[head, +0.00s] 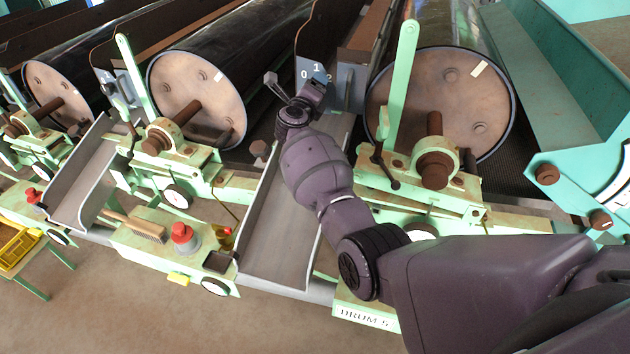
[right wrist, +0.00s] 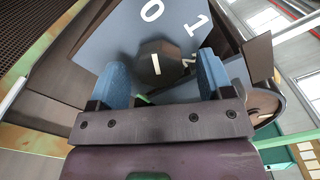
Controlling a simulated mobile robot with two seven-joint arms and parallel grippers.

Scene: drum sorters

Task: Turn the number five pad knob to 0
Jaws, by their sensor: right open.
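A blue-grey pad (head: 312,68) with the numbers 0, 1 and 2 is at the upper middle of the head view, behind my right gripper (head: 297,86). In the right wrist view the dark faceted knob (right wrist: 158,75) sits on this pad (right wrist: 115,45). A short white mark on the knob runs nearly upright in the picture; I cannot tell surely which number it points to. My right gripper (right wrist: 162,62) is open, its two blue fingers on either side of the knob. Contact cannot be made out. My left gripper is out of view.
A label reading DRUM 5 (head: 365,317) is on the green frame below my right arm. Large drums (head: 440,95) stand behind, with a green lever (head: 400,85) close to the right of the pad. A grey chute (head: 270,235) lies below the gripper.

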